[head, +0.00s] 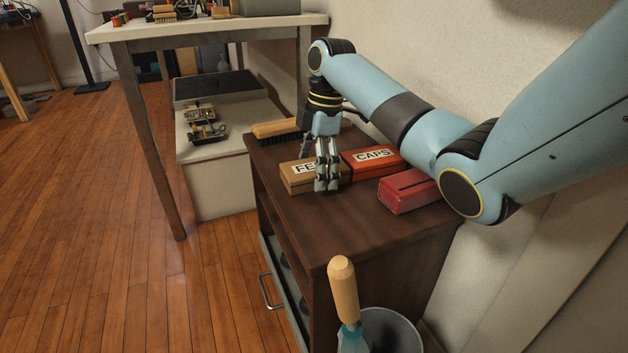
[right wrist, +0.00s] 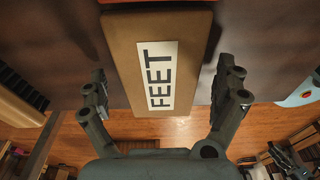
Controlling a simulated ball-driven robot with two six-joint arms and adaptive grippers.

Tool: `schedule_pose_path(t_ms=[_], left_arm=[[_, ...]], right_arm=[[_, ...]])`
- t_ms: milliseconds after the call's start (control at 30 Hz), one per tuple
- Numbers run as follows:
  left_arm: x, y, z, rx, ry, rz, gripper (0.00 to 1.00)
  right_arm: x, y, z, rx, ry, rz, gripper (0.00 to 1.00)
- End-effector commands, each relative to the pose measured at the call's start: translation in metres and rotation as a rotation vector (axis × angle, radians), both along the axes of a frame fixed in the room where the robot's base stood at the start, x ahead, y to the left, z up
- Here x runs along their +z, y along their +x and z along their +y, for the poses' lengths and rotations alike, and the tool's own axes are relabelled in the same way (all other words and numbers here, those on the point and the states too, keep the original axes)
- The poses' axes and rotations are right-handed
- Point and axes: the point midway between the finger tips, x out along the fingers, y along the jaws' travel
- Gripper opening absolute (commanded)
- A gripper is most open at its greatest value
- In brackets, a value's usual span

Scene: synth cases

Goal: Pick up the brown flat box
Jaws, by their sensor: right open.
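The brown flat box (head: 298,178) lies on the dark brown cabinet top, with a white label that I read as FEET in the right wrist view (right wrist: 125,62). In the head view my right gripper (head: 323,188) points down at the box and hides part of its right end. In the right wrist view the fingers of my right gripper (right wrist: 167,80) are spread apart, one on each side of the box, with a gap to it on the right. I cannot tell whether the left finger touches it. My left gripper is not in view.
An orange-red box labelled CAPS (head: 375,160) sits close to the brown box's right end. A red slotted box (head: 408,190) lies farther right by the wall. A brush (head: 277,128) lies behind. The cabinet's front top (head: 335,230) is clear.

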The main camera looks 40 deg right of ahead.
Motion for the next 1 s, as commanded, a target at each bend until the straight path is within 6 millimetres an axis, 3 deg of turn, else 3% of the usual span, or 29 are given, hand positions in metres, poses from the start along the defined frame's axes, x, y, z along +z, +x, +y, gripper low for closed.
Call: schedule_pose_path(t_ms=[267, 733, 1000], left_arm=[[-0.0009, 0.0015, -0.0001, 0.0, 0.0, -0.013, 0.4], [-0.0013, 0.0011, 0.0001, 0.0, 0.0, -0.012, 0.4], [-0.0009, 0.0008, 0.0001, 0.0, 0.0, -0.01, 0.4]], right_arm=[[-0.0003, 0.0005, 0.0004, 0.0, 0.0, -0.002, 0.99], [-0.0007, 0.0003, 0.0005, 0.0, 0.001, -0.001, 0.38], [0.0006, 0.0005, 0.0005, 0.001, 0.0, -0.002, 0.35]])
